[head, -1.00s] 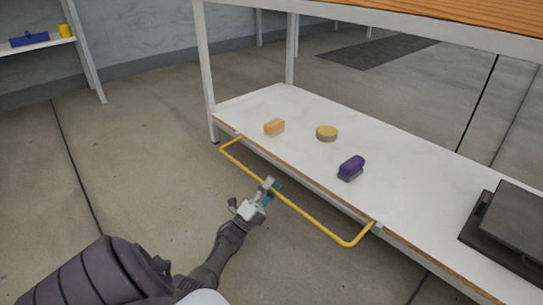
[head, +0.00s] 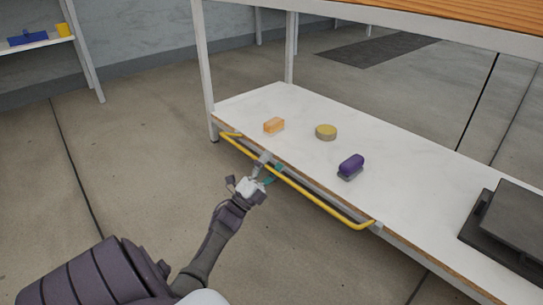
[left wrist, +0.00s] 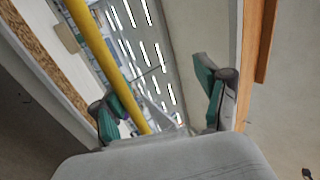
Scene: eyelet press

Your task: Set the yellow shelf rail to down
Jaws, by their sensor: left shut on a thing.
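The yellow shelf rail (head: 316,202) is a long bent bar joined by its two ends to the front edge of the lower white shelf. Its long bar stands out from that edge and runs close along it in the head view. In the left wrist view the rail (left wrist: 95,45) runs down between my teal-padded fingers (left wrist: 165,105), nearer the left one. The gripper hides a short piece of the rail. My right gripper is not in view.
On the lower shelf (head: 260,103) lie an orange block (head: 273,125), a yellow round piece (head: 326,132), a purple-topped item (head: 350,167) and a dark machine (head: 510,225). A wooden top (head: 450,18) is above. The floor in front is clear.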

